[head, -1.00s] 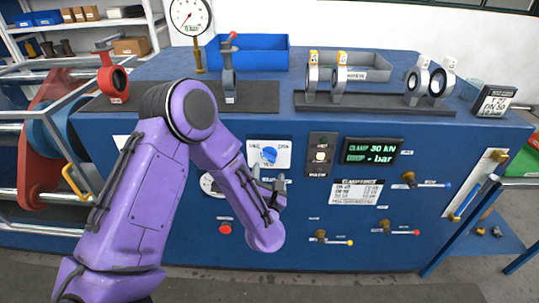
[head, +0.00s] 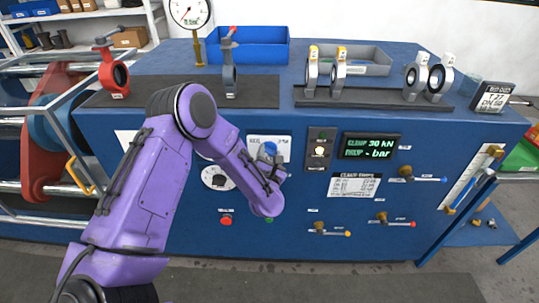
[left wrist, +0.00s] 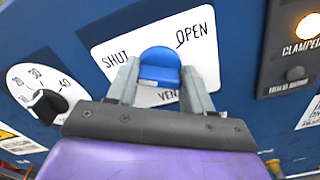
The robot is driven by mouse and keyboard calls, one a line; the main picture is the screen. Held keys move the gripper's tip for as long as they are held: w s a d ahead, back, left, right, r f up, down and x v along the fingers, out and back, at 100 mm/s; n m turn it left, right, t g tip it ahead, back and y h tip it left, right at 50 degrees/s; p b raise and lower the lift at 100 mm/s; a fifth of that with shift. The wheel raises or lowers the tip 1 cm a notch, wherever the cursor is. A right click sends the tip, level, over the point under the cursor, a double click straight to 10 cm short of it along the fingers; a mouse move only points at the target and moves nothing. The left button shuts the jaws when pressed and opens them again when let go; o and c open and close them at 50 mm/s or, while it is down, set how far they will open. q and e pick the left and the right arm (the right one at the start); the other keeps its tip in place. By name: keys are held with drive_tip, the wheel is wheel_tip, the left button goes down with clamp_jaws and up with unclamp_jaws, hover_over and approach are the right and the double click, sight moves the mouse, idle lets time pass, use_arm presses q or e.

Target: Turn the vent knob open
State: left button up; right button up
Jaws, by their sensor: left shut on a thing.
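The blue vent knob (left wrist: 160,67) sits on a white plate (left wrist: 102,54) marked SHUT on the left and OPEN on the right. The knob's top lies between the two words in the left wrist view; its exact pointing is hard to tell. My left gripper (left wrist: 162,88) is shut on the knob, one grey finger on each side. In the head view the knob (head: 270,148) shows just above my left gripper (head: 273,163), on the front of the blue bench. The fingers cover the plate's lower part. My right gripper is not in view.
A black dial (head: 217,178) is left of and below the plate, with a red button (head: 226,219) lower down. A switch panel (head: 320,148) and a display (head: 371,146) reading CLAMP 30 kN are to the right. Several small levers (head: 407,173) stick out further right.

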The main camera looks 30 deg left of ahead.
use_arm(q)
drive_tip(key=shift+w+m, duration=0.1)
drive_tip(key=shift+m, duration=0.3)
drive_tip(key=shift+m+b, duration=0.7)
drive_tip(key=shift+m, duration=0.3)
drive_tip(key=m+b, duration=0.1)
drive_tip(key=m, duration=0.1)
drive_tip(key=shift+d+m, duration=0.1)
drive_tip(key=shift+m, duration=0.3)
drive_tip(key=m, duration=0.3)
drive_tip(key=shift+m+b, duration=0.3)
drive_tip(key=shift+b, duration=0.1)
drive_tip(key=m, duration=0.3)
drive_tip(key=shift+f+m+b, duration=0.1)
drive_tip(key=shift+m+b, duration=0.2)
drive_tip(key=m, duration=0.5)
drive_tip(key=shift+f, duration=0.1)
drive_tip(key=m, duration=0.6)
drive_tip(key=shift+f+b, duration=0.1)
drive_tip(key=shift+b, duration=0.2)
